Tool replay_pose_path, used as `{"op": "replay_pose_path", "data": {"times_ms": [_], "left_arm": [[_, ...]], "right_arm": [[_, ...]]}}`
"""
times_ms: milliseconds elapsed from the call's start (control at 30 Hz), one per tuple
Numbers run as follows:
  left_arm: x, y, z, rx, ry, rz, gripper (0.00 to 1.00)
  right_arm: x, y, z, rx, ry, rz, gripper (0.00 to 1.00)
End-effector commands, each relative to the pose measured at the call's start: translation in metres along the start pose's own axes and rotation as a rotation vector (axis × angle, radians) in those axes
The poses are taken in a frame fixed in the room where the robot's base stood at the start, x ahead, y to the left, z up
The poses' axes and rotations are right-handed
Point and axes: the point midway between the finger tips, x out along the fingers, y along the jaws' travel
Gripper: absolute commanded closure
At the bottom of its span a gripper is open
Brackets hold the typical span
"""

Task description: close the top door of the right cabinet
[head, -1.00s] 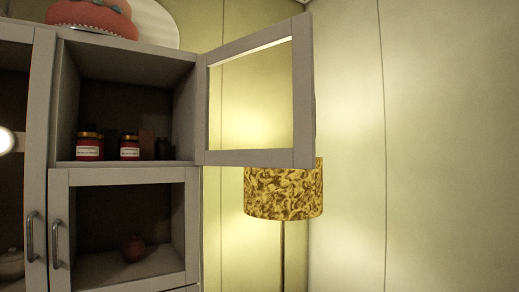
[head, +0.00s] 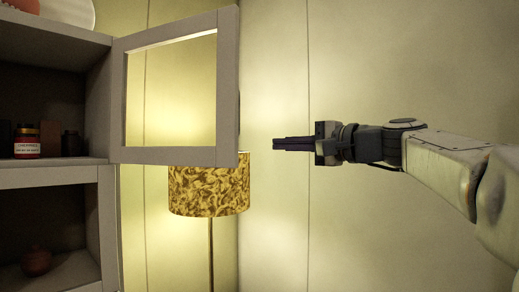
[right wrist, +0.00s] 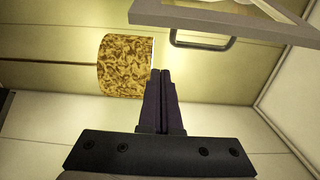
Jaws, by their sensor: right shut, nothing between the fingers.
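The top door (head: 175,157) of the right cabinet (head: 98,132) stands wide open in the head view, a grey frame around a glass pane, swung out to the right. My right gripper (head: 276,144) is shut and empty, to the right of the door's free edge and apart from it, fingers pointing left. In the right wrist view the closed fingers (right wrist: 161,75) point toward the door's lower frame (right wrist: 215,18) and its dark handle (right wrist: 203,46), with a gap between. My left gripper is in neither view.
A floor lamp with a gold patterned shade (head: 209,190) stands behind and below the open door. A red-labelled jar (head: 27,142) and a dark jar (head: 71,143) sit on the upper shelf, and a small reddish pot (head: 36,262) below. The wall to the right is bare.

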Motion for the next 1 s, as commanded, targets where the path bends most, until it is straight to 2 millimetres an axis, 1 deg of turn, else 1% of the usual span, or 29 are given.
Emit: {"op": "replay_pose_path", "data": {"times_ms": [33, 167, 400, 467, 500, 600, 700, 833, 1000], "left_arm": [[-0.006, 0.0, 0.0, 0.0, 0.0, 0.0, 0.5], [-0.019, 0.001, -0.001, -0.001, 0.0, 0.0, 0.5], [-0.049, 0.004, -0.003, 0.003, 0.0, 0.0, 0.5], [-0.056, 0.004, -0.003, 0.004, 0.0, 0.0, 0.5], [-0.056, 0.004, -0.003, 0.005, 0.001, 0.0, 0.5], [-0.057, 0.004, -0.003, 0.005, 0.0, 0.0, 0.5], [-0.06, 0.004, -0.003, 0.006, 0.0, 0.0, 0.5], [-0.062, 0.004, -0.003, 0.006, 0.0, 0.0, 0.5], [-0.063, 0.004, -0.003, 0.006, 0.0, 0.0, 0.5]], "right_arm": [[0.006, -0.003, 0.001, 0.002, -0.005, 0.0, 1.0], [0.029, -0.004, 0.001, 0.003, -0.006, 0.003, 1.0], [0.082, -0.004, 0.002, 0.003, -0.005, 0.005, 1.0], [0.095, -0.004, 0.002, 0.003, -0.006, 0.005, 1.0], [0.096, -0.003, 0.006, 0.001, -0.004, 0.004, 1.0], [0.088, -0.002, 0.02, -0.001, -0.002, 0.002, 1.0], [0.085, -0.001, 0.03, -0.001, -0.002, 0.002, 1.0], [0.082, 0.0, 0.037, -0.001, -0.001, 0.003, 1.0], [0.081, 0.001, 0.039, -0.002, 0.0, 0.003, 1.0]]}}
